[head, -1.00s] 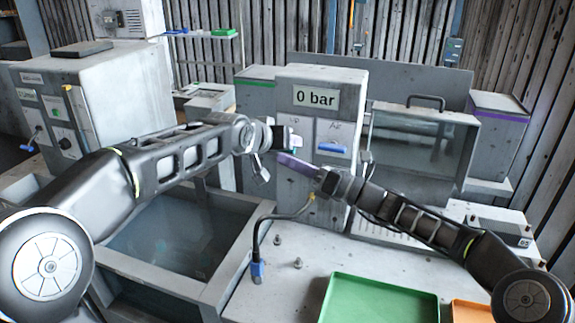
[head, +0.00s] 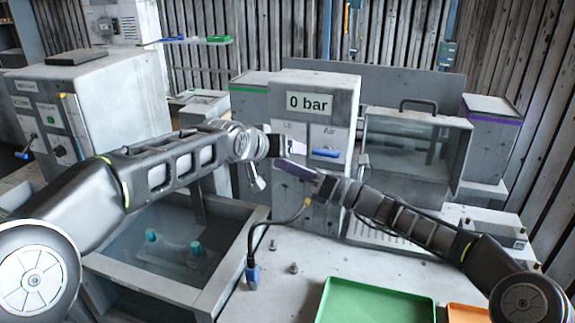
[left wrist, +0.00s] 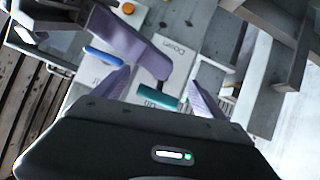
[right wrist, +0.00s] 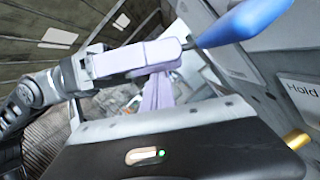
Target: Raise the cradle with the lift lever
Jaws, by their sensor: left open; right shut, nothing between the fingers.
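The teal lift lever (left wrist: 168,100) shows in the left wrist view on a panel marked "Down", between the fingers of my open left gripper (left wrist: 160,92). I cannot tell whether they touch it. In the tank (head: 232,272) at left, two teal parts (head: 151,236) show, apparently on the cradle (head: 180,258), which is hard to make out.
The blue Air lever (head: 325,153) is close to the right of both grippers. The gauge (head: 309,102) reads 0 bar. A hose with a blue end (head: 253,275) stands on the bench near a green tray (head: 375,303). An orange tray (head: 466,313) lies beside it.

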